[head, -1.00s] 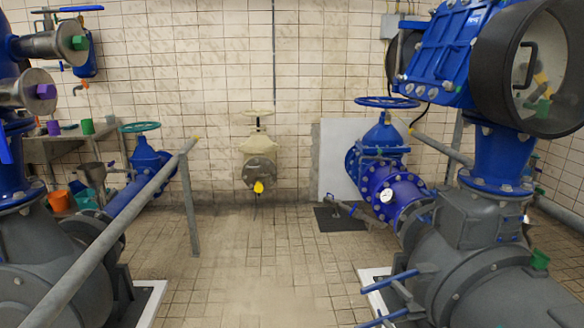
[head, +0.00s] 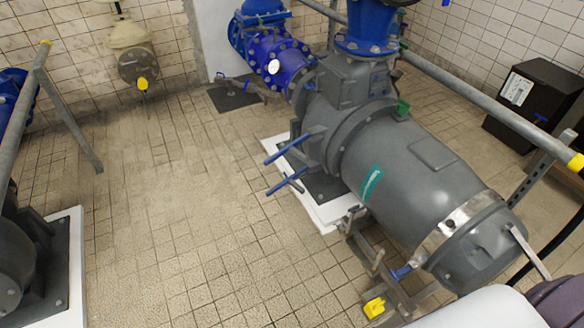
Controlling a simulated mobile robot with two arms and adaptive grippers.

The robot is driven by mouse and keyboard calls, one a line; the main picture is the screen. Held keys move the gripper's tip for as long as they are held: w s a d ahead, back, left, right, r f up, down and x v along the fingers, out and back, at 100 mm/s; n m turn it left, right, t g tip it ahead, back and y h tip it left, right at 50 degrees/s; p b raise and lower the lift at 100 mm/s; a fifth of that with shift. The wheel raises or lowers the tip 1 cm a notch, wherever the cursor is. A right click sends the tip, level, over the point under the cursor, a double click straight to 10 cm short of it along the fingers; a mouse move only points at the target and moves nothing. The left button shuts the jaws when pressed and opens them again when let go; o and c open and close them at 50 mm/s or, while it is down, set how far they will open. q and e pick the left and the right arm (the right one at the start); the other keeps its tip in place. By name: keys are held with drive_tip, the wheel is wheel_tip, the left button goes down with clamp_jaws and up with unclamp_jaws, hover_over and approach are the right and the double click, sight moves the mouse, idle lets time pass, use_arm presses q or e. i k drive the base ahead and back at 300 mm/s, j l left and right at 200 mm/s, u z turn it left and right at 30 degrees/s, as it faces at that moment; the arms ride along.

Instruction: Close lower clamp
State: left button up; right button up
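Two blue-handled levers stick out from the left side of the large grey pump housing (head: 395,165). The upper blue lever (head: 290,149) sits just above the lower blue lever (head: 286,182). Both point outward to the left, over the white plinth edge. A silver band (head: 455,222) goes round the near end of the housing, with a small blue-handled piece (head: 401,272) low beside it. I cannot tell for certain which of these is the lower clamp, or whether it is open. Neither of my grippers is in view.
A yellow-tipped metal bracket (head: 374,307) stands out near the floor in front of the housing. A grey railing (head: 480,103) runs behind it, with a black box (head: 532,105) beyond. The tiled floor (head: 180,220) to the left is clear.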

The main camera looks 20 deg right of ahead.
sight(290, 181)
drive_tip(key=i+z, duration=0.1)
drive_tip(key=z, duration=0.35)
drive_tip(key=j+z, duration=0.1)
drive_tip(key=z, duration=0.35)
drive_tip(key=i+j+z, duration=0.1)
drive_tip(key=z, duration=0.35)
drive_tip(key=j+z, duration=0.1)
drive_tip(key=z, duration=0.3)
drive_tip(key=i+j+z, duration=0.15)
drive_tip(key=j+z, duration=0.2)
drive_tip(key=j, duration=0.4)
drive_tip(key=j+z, duration=0.4)
drive_tip(key=j, duration=0.35)
drive_tip(key=j+z, duration=0.35)
drive_tip(key=j, duration=0.45)
drive_tip(key=k+j+z, duration=0.15)
drive_tip(key=j+z, duration=0.25)
drive_tip(key=j, duration=0.4)
drive_tip(key=k+j, duration=0.1)
drive_tip(key=j, duration=0.3)
drive_tip(key=k+j, duration=0.1)
drive_tip(key=j, duration=0.3)
drive_tip(key=k+j, duration=0.15)
drive_tip(key=j, duration=0.25)
drive_tip(key=k+j, duration=0.1)
drive_tip(key=j, duration=0.3)
drive_tip(key=k+j, duration=0.1)
drive_tip(key=j, duration=0.3)
